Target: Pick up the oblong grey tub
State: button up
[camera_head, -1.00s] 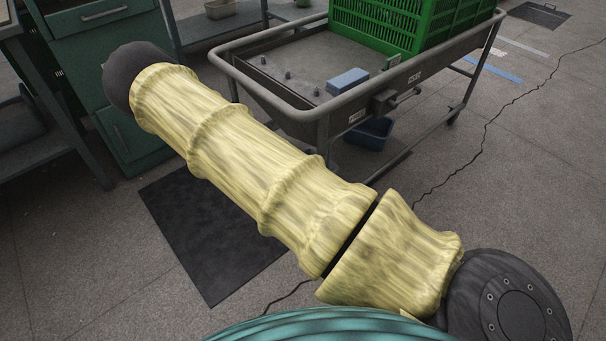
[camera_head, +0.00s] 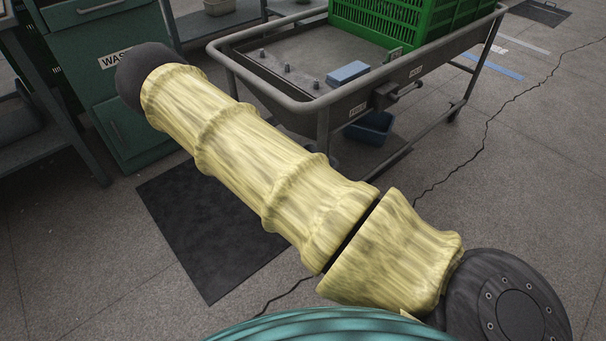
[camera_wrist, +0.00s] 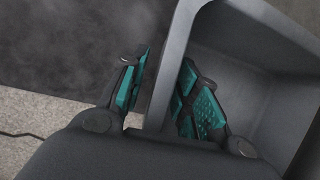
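The grey tub (camera_wrist: 262,38) fills the right of the wrist view, with its smooth wall and inner side showing. My gripper (camera_wrist: 165,60) is open, with teal pads on its two fingers. The fingers straddle the tub's near wall: the left finger is outside it and the right finger is inside the tub. A gap shows between the left finger and the wall. In the head view, neither the gripper nor this tub can be made out; my arm covers the middle.
A dark mat (camera_head: 205,235) lies on the floor beside a grey trolley (camera_head: 300,108). The trolley carries a green crate (camera_head: 420,25) and a blue block (camera_head: 347,74). A blue bin (camera_head: 372,128) sits beneath it. A green cabinet (camera_head: 110,60) stands at left.

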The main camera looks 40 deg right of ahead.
jog(key=shift+f, duration=0.15)
jog(key=shift+c, duration=0.4)
grip_shut()
